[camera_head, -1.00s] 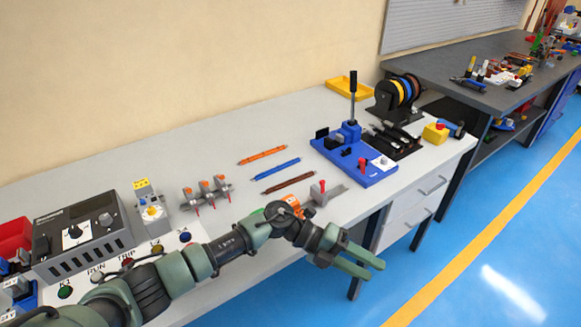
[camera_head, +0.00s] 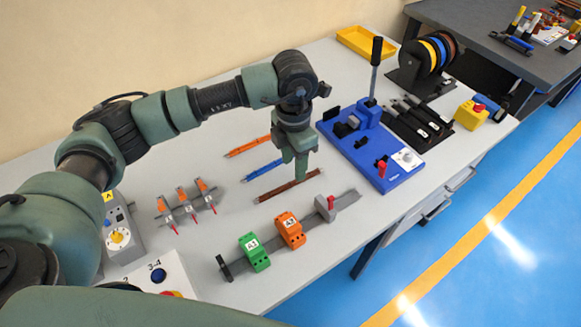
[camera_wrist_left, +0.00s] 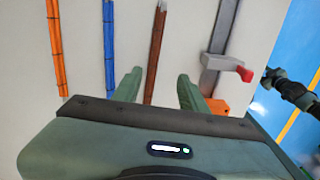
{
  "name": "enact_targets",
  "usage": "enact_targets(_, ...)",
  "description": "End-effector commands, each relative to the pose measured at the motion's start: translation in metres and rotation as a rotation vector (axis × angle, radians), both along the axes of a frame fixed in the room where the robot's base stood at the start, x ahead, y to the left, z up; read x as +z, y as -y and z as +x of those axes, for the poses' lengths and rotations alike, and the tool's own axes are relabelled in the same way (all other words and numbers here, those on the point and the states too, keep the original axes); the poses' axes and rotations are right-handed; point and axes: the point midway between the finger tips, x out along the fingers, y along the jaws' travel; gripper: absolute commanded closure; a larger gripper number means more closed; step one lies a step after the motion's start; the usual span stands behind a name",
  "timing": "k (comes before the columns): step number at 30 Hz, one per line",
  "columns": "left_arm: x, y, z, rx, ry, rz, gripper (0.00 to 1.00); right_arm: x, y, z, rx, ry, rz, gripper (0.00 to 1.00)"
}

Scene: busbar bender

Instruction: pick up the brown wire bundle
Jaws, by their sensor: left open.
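The brown wire bundle (camera_head: 287,188) lies flat on the light grey bench, nearest the front of three parallel bundles. My left gripper (camera_head: 301,174) points down over its right part in the head view, and the fingertips hide a little of it. In the left wrist view the brown bundle (camera_wrist_left: 154,52) runs between the two open fingers (camera_wrist_left: 158,88), with light bench showing on both sides of it. The fingers are apart and hold nothing. I cannot tell exactly how high they are above the bench. My right gripper is not in view.
The blue bundle (camera_head: 264,170) and orange bundle (camera_head: 247,146) lie behind the brown one. A rail (camera_head: 343,201) with green (camera_head: 254,252) and orange (camera_head: 290,230) blocks lies in front. A blue bender (camera_head: 372,150) stands to the right. A yellow tray (camera_head: 366,41) sits at the back.

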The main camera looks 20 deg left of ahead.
Motion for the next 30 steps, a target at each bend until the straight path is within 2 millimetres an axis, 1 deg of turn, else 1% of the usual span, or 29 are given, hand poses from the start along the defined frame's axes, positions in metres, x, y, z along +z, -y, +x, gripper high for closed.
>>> enact_targets(2, -0.004, -0.003, 0.0, -0.002, 0.003, 0.014, 0.57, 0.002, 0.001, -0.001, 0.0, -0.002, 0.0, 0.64)
enact_targets(7, -0.022, -0.004, 0.0, -0.002, 0.003, 0.016, 0.57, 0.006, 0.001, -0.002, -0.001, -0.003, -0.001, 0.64)
enact_targets(11, -0.037, -0.008, 0.001, -0.001, 0.002, 0.014, 0.57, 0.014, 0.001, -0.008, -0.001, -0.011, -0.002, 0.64)
enact_targets(15, -0.06, -0.012, 0.002, -0.001, 0.001, 0.014, 0.57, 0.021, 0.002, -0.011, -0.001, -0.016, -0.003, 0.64)
enact_targets(18, -0.071, -0.011, 0.002, -0.002, 0.003, 0.013, 0.57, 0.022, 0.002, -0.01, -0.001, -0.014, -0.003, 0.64)
enact_targets(21, -0.075, -0.011, 0.003, -0.002, 0.004, 0.012, 0.57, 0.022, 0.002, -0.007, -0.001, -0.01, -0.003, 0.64)
enact_targets(26, -0.076, -0.011, 0.003, -0.003, 0.006, 0.012, 0.57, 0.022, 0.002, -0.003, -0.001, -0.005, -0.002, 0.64)
enact_targets(27, -0.076, -0.011, 0.003, -0.002, 0.006, 0.012, 0.6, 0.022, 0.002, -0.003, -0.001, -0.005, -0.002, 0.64)
enact_targets(29, -0.076, -0.011, 0.003, -0.002, 0.006, 0.012, 0.77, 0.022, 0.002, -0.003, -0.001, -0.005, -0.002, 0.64)
enact_targets(30, -0.076, -0.011, 0.003, -0.002, 0.006, 0.012, 0.88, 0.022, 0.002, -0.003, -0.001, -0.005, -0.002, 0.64)
